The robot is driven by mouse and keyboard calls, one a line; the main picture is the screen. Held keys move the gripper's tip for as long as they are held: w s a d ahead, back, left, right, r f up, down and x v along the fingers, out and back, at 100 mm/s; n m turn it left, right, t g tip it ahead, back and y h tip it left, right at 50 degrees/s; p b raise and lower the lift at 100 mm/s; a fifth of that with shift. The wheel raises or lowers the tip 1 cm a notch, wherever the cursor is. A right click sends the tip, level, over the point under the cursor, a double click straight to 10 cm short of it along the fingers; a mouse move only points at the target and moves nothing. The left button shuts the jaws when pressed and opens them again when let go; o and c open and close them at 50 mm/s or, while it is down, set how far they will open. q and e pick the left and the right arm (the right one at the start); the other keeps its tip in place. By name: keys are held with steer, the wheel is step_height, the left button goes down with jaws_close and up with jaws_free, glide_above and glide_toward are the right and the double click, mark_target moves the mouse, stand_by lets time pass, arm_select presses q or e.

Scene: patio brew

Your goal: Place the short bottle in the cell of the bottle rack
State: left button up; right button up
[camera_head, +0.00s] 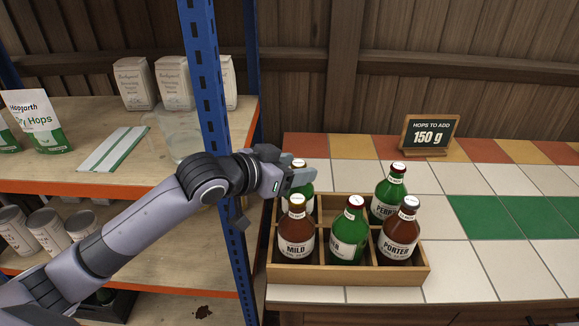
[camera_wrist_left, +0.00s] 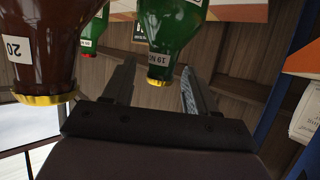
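The wooden bottle rack (camera_head: 345,275) stands on the tiled counter. A green bottle with a gold cap (camera_head: 299,162) is in its back left cell, partly hidden by my left gripper (camera_head: 298,176). In the left wrist view, upside down, this green bottle (camera_wrist_left: 172,25) shows between the two spread fingers (camera_wrist_left: 158,85), with gaps beside its cap. I cannot tell contact. The rack's back middle cell (camera_head: 345,211) looks empty. Which bottle is the short one is not clear. My right gripper is not in view.
A green PERRY bottle (camera_head: 388,193) is at back right. Counter tiles at right (camera_head: 500,255) are clear.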

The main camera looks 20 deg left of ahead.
arm_select(q)
steer(key=shift+r, duration=0.2)
steer(key=v, duration=1.2)
steer(key=shift+f, duration=0.1)
steer(key=s+a+f+n+g+y, duration=0.2)
steer(key=s+f+n+g+y, duration=0.35)
steer(key=s+f, duration=1.75)
steer(key=w+d+f+m+t+h+p, duration=0.1)
steer(key=w+d+f+m+t+p, duration=0.1)
steer(key=w+f+t+p, duration=0.2)
steer(key=w+p, duration=0.2)
steer(key=w, duration=0.2)
steer(key=shift+d, duration=0.35)
